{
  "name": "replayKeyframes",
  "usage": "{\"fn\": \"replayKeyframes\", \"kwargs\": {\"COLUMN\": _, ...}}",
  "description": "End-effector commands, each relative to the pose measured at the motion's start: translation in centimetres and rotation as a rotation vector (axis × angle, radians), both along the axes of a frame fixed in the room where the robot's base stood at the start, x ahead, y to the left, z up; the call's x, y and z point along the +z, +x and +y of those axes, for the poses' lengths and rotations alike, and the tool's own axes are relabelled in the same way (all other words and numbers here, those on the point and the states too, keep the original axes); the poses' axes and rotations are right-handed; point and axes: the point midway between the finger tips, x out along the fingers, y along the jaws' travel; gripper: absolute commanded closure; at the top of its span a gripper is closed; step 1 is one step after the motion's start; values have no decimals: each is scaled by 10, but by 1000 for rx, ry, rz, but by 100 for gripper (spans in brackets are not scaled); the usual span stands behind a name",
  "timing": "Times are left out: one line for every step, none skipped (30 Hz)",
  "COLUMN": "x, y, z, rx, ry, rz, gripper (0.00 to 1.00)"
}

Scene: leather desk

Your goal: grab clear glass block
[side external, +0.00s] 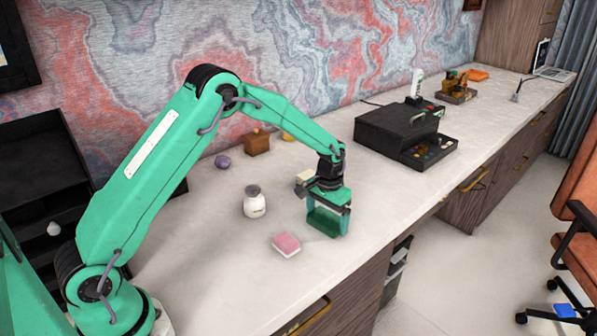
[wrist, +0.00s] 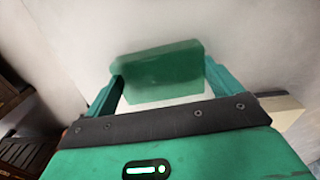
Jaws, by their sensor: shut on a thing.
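A green-tinted, see-through block (side external: 323,223), which looks like the glass block, is between the fingers of my gripper (side external: 327,212) in the side view. My gripper is shut on it and points down over the desk. In the wrist view the block (wrist: 160,66) spans the gap between the two fingertips of my gripper (wrist: 163,77), its upper part standing out beyond them. I cannot tell whether its underside touches the desk.
A pink-topped block (side external: 286,244) and a white jar (side external: 254,202) stand close by to the left. A purple ball (side external: 222,162) and a brown box (side external: 257,143) lie farther back. A black case with an open drawer (side external: 430,152) stands to the right. The desk's front edge is near.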

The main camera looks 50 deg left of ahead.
Motion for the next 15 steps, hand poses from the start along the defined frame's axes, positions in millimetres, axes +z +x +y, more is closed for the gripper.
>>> {"fn": "replayKeyframes", "kwargs": {"x": 2, "y": 1, "z": 0, "rx": 0, "ry": 0, "rz": -3, "gripper": 47}}
{"fn": "replayKeyframes", "kwargs": {"x": 3, "y": 1, "z": 0, "rx": 0, "ry": 0, "rz": -3, "gripper": 47}}
{"fn": "replayKeyframes", "kwargs": {"x": 5, "y": 1, "z": 0, "rx": 0, "ry": 0, "rz": -4, "gripper": 47}}
{"fn": "replayKeyframes", "kwargs": {"x": 7, "y": 1, "z": 0, "rx": 0, "ry": 0, "rz": -4, "gripper": 47}}
{"fn": "replayKeyframes", "kwargs": {"x": 9, "y": 1, "z": 0, "rx": 0, "ry": 0, "rz": -4, "gripper": 47}}
{"fn": "replayKeyframes", "kwargs": {"x": 12, "y": 1, "z": 0, "rx": 0, "ry": 0, "rz": -5, "gripper": 47}}
{"fn": "replayKeyframes", "kwargs": {"x": 14, "y": 1, "z": 0, "rx": 0, "ry": 0, "rz": -5, "gripper": 47}}
{"fn": "replayKeyframes", "kwargs": {"x": 17, "y": 1, "z": 0, "rx": 0, "ry": -1, "rz": -5, "gripper": 47}}
{"fn": "replayKeyframes", "kwargs": {"x": 21, "y": 1, "z": 0, "rx": 0, "ry": 0, "rz": -6, "gripper": 47}}
{"fn": "replayKeyframes", "kwargs": {"x": 25, "y": 1, "z": 0, "rx": 0, "ry": 0, "rz": -6, "gripper": 47}}
{"fn": "replayKeyframes", "kwargs": {"x": 29, "y": 2, "z": 0, "rx": 0, "ry": 0, "rz": -6, "gripper": 47}}
{"fn": "replayKeyframes", "kwargs": {"x": 35, "y": 2, "z": 0, "rx": 0, "ry": 0, "rz": -7, "gripper": 47}}
{"fn": "replayKeyframes", "kwargs": {"x": 40, "y": 1, "z": 0, "rx": 0, "ry": 0, "rz": -6, "gripper": 47}}
{"fn": "replayKeyframes", "kwargs": {"x": 45, "y": 1, "z": -1, "rx": 0, "ry": 0, "rz": -6, "gripper": 47}}
{"fn": "replayKeyframes", "kwargs": {"x": 47, "y": -3, "z": -8, "rx": -3, "ry": -1, "rz": -5, "gripper": 47}}
